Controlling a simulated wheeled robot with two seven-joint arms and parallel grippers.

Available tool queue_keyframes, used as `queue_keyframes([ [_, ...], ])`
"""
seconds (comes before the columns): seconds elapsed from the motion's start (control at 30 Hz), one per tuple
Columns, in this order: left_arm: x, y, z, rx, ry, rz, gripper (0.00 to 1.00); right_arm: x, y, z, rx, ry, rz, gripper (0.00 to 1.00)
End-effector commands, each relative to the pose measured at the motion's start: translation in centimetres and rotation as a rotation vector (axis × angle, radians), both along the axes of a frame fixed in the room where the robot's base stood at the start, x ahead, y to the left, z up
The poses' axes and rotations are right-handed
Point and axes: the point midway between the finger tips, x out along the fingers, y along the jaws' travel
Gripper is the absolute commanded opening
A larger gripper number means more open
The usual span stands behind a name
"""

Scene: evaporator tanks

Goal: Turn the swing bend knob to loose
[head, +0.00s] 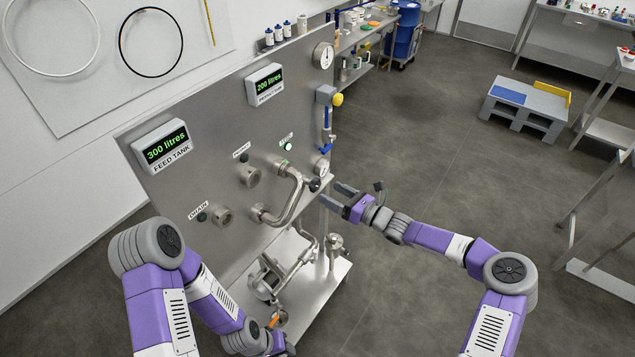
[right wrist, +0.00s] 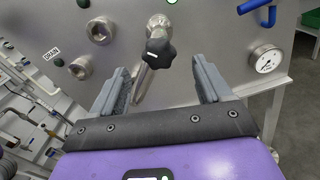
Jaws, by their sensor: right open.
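The swing bend (head: 289,203) is a curved steel pipe on the front of the steel panel (head: 215,160). Its black star-shaped knob (head: 314,184) is at the upper end, near the port with the lit green lamp. In the right wrist view the knob (right wrist: 160,50) appears between and just beyond my fingertips. My right gripper (head: 334,194) is open and empty, to the right of the knob and apart from it. Its two grey fingers also show in the right wrist view (right wrist: 158,72). My left arm reaches down to the bottom edge; its fingers are not clear.
Other ports, marked drain (head: 223,216) and product or similar (head: 249,176), sit left of the bend. A gauge (head: 322,167) and a blue-handled valve (head: 327,118) are at the panel's right edge. Pipework (head: 268,280) stands below.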

Motion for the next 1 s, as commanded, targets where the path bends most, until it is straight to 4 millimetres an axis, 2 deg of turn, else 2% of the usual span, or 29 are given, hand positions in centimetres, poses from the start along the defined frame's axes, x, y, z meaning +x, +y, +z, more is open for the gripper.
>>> queue_keyframes([
  [0.1,0.0,0.0,0.3,0.0,0.0,0.0,0.43,1.1,1.9,0.0,-0.001,0.0,0.004,0.78],
  [0.33,0.0,0.0,0.7,0.0,0.0,0.0,0.43,2.9,4.4,-0.1,-0.005,0.0,0.004,0.78],
  [0.73,0.0,0.0,0.8,0.0,0.0,0.0,0.43,3.5,5.1,-0.2,-0.008,0.0,0.004,0.78],
  [1.0,0.0,0.0,0.8,0.0,0.0,0.0,0.43,3.4,5.0,-0.1,-0.008,0.0,0.004,0.36],
])
